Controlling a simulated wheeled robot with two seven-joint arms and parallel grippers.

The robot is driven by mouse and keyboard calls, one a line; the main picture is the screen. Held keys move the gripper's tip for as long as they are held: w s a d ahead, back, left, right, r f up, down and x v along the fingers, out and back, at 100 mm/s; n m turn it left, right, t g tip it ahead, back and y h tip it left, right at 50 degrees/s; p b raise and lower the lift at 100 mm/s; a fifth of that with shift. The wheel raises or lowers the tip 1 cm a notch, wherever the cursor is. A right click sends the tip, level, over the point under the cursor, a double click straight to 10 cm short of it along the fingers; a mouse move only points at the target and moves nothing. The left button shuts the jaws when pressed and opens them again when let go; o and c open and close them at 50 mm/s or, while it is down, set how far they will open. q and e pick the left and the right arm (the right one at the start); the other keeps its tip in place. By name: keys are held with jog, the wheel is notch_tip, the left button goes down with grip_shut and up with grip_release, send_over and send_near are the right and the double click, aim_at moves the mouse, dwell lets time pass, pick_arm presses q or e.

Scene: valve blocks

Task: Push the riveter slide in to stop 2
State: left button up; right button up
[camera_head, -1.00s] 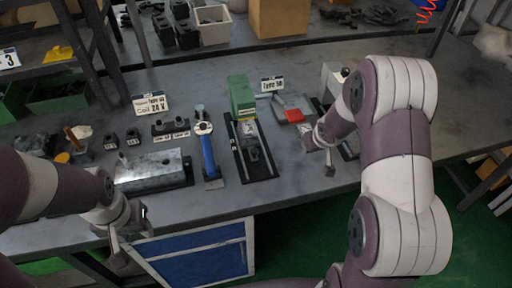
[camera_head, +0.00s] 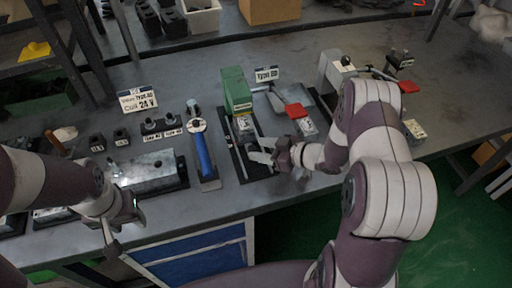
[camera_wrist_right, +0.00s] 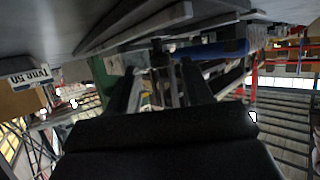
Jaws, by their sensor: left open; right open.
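The green block (camera_head: 237,90) stands at the far end of a black rail base (camera_head: 240,165). A grey and dark slide (camera_head: 245,130) sits on this base, just in front of the block; I take this unit to be the riveter. My right gripper (camera_head: 257,151) is open, low over the near part of the base, with its fingers pointing left. Whether it touches the slide cannot be told. The right wrist view shows its two dark fingers apart (camera_wrist_right: 165,88) and part of the green block (camera_wrist_right: 110,66) behind them. My left gripper (camera_head: 112,240) is open and empty at the table's front edge.
A blue-handled tool (camera_head: 203,152) lies left of the rail base. Further left is a metal block (camera_head: 150,172). A red-topped part (camera_head: 296,110) stands to the right. A "Type 50" sign (camera_head: 267,74) stands behind.

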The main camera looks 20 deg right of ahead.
aim_at(243, 137)
jog(key=shift+x, duration=1.15)
grip_shut()
jog(key=shift+w+a+b, duration=0.1)
jog(key=shift+w+b, duration=0.3)
jog(key=shift+w, duration=1.45)
jog(key=shift+r, duration=0.15)
grip_release()
jog(key=shift+w, duration=0.1)
jog(key=v, duration=1.2)
jog(key=shift+s+d, duration=0.25)
jog(key=shift+d, duration=0.05)
